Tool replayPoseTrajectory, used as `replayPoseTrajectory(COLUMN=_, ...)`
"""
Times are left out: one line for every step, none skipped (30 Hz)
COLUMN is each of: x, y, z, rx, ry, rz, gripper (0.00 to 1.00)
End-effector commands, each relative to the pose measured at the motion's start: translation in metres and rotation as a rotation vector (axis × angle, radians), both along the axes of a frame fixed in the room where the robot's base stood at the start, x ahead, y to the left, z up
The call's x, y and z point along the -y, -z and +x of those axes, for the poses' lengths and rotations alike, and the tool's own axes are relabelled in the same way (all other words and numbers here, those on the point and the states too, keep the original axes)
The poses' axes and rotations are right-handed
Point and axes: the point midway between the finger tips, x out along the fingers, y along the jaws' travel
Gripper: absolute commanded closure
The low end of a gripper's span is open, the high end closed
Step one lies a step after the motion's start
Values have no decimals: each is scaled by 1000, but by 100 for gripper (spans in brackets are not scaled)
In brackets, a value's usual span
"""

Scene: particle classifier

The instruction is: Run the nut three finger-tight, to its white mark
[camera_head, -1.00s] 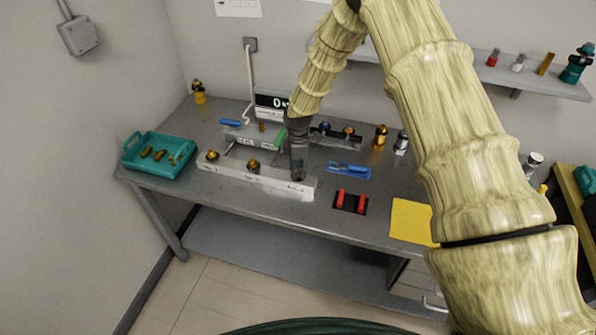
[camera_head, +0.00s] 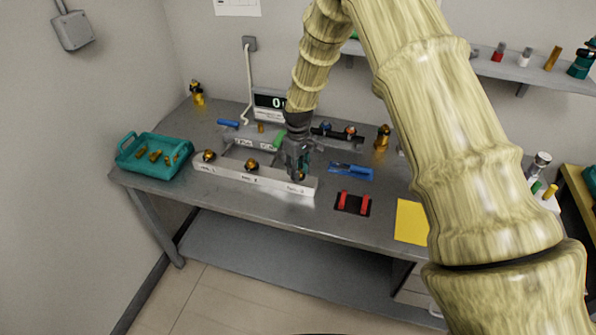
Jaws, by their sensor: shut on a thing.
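A pale bar (camera_head: 228,175) with small labels on its front face lies along the front of the grey bench. Two brass-coloured nuts stand on it, one at its left end (camera_head: 208,156) and one at its middle (camera_head: 252,164). My gripper (camera_head: 298,174) points down at the bar's right end, the third station. Its fingers are shut on nut three, which they almost wholly hide. The white mark is too small or hidden to make out, so I cannot tell how the nut is turned.
A teal tray (camera_head: 128,158) with several brass pieces stands at the left. A digital display (camera_head: 268,101) stands behind the bar. A blue tool holder (camera_head: 351,171), a red-and-black rack (camera_head: 352,201) and a yellow sheet (camera_head: 411,221) lie to the right. Bare bench lies in front of the bar.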

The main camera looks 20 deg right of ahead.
Motion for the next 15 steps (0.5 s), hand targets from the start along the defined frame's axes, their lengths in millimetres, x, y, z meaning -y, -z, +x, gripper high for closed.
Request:
replayPoseTrajectory(x=0, y=3, z=-1, rx=-3, ry=41, rz=-1, gripper=95)
replayPoseTrajectory(x=0, y=3, z=-1, rx=-3, ry=70, rz=-1, gripper=95)
replayPoseTrajectory(x=0, y=3, z=-1, rx=-3, ry=107, rz=-1, gripper=95)
replayPoseTrajectory(x=0, y=3, z=-1, rx=-2, ry=134, rz=-2, gripper=95)
replayPoseTrajectory(x=0, y=3, z=-1, rx=-2, ry=159, rz=-2, gripper=95)
replayPoseTrajectory(x=0, y=3, z=-1, rx=-2, ry=194, rz=-2, gripper=95)
replayPoseTrajectory(x=0, y=2, z=-1, rx=-3, ry=220, rz=-1, gripper=95)
replayPoseTrajectory(x=0, y=2, z=-1, rx=-3, ry=243, rz=-1, gripper=95)
replayPoseTrajectory(x=0, y=2, z=-1, rx=-3, ry=275, rz=-1, gripper=95)
replayPoseTrajectory(x=0, y=2, z=-1, rx=-2, ry=297, rz=-1, gripper=95)
replayPoseTrajectory(x=0, y=2, z=-1, rx=-2, ry=319, rz=-1, gripper=95)
replayPoseTrajectory(x=1, y=2, z=-1, rx=-1, ry=346, rz=-2, gripper=95)
replayPoseTrajectory(x=1, y=2, z=-1, rx=-1, ry=364, rz=-2, gripper=95)
replayPoseTrajectory(x=1, y=2, z=-1, rx=-1, ry=383, rz=-2, gripper=95)
replayPoseTrajectory(x=1, y=2, z=-1, rx=-1, ry=405, rz=-2, gripper=95)
